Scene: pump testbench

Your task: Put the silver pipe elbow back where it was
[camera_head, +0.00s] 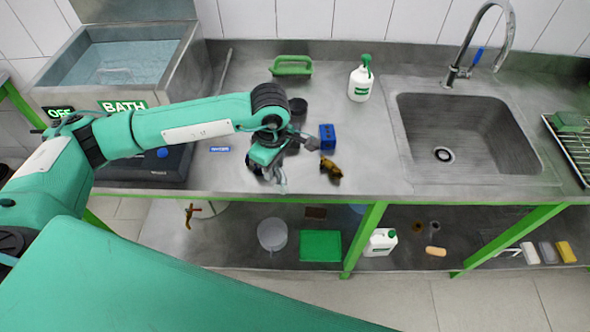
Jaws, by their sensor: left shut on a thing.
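My left gripper (277,172) hangs over the steel counter, left of the blue block and the brass fitting. It is shut on a small silver-grey piece, which looks like the silver pipe elbow (279,183). The piece is small and partly hidden by the gripper, so its exact shape and whether it touches the counter cannot be told. My right gripper is not in view.
A blue block (327,136) and a brass fitting (331,169) lie close right of the gripper. The sink (462,135) is right, the bath (120,62) left.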

